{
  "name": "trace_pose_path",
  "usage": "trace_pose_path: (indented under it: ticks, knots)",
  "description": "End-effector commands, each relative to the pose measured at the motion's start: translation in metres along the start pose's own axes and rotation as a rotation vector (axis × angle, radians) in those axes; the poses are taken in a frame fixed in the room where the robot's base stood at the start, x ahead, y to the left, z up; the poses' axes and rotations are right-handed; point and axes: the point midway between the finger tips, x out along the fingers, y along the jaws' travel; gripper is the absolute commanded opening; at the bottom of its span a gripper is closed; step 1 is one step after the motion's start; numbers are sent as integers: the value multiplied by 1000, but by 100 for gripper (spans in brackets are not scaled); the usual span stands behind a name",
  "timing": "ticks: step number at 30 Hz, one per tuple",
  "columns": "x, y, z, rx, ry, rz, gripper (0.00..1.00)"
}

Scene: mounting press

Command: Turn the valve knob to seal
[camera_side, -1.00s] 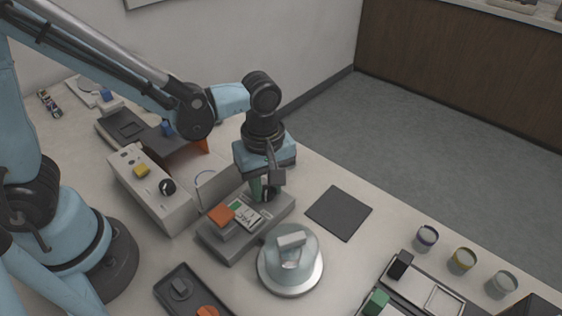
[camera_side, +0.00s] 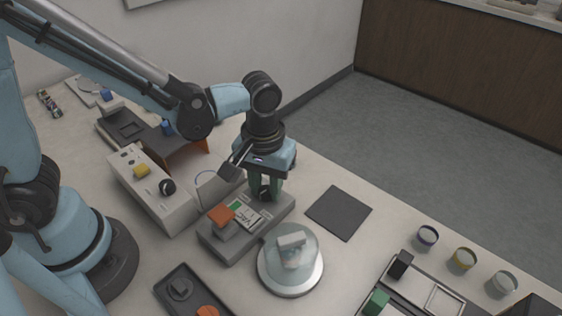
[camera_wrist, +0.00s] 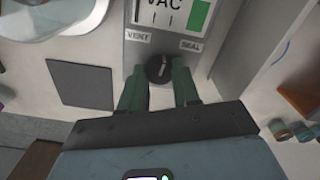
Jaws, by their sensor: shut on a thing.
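The valve knob (camera_wrist: 158,68) is a round black knob with a light pointer line, set on the grey vacuum unit (camera_side: 232,248). In the wrist view it sits between the labels VENT (camera_wrist: 138,37) on the left and SEAL (camera_wrist: 190,46) on the right. Its pointer looks close to upright in that picture. My gripper (camera_wrist: 160,80) has its two green fingers on either side of the knob, shut on it. In the side view my gripper (camera_side: 264,190) points down at the unit's far end, and its fingers partly hide the knob.
An orange-topped part (camera_side: 220,214) and a VAC gauge (camera_side: 246,217) are on the unit. A clear dome (camera_side: 291,258) stands close in front. A beige control box (camera_side: 152,190) is at left. A dark mat (camera_side: 339,213) lies right, with bare table around it.

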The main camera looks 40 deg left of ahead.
Motion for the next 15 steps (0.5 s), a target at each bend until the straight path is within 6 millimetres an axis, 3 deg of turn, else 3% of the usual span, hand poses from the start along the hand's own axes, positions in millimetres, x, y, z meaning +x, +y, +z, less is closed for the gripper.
trace_pose_path:
  ticks: [15]
  knots:
    - [0,0,0,431,-2,0,1]
